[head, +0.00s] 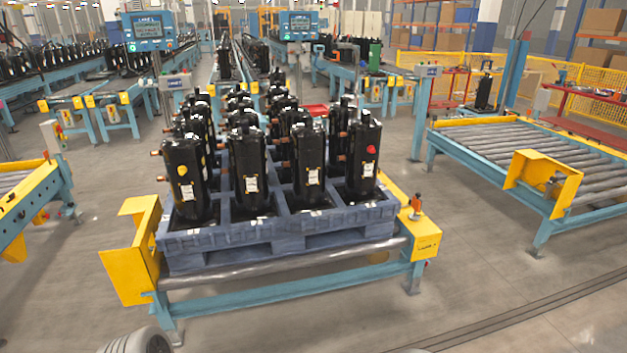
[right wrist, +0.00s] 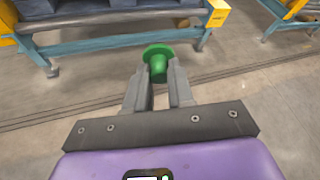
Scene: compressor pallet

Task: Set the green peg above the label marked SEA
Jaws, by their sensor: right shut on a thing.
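In the right wrist view my right gripper (right wrist: 159,82) is shut on the green peg (right wrist: 157,61). The peg's wide round flange sits beyond the fingertips and its narrower body is between them. In the head view several black compressors stand in a blue-grey pallet (head: 285,231). The front ones carry small white labels (head: 251,184), with text too small to read, so I cannot tell which is SEA. A yellow peg (head: 183,170) is on the front left compressor, above its label. A red peg (head: 371,150) is on the front right one, above its label. My left gripper is not in view.
The pallet rests on a roller conveyor with yellow end guards (head: 132,255) and a blue frame (head: 290,287). Another roller conveyor (head: 540,155) stands at the right, with clear floor between. In the right wrist view the peg is over open floor, apart from the conveyor frame (right wrist: 110,41).

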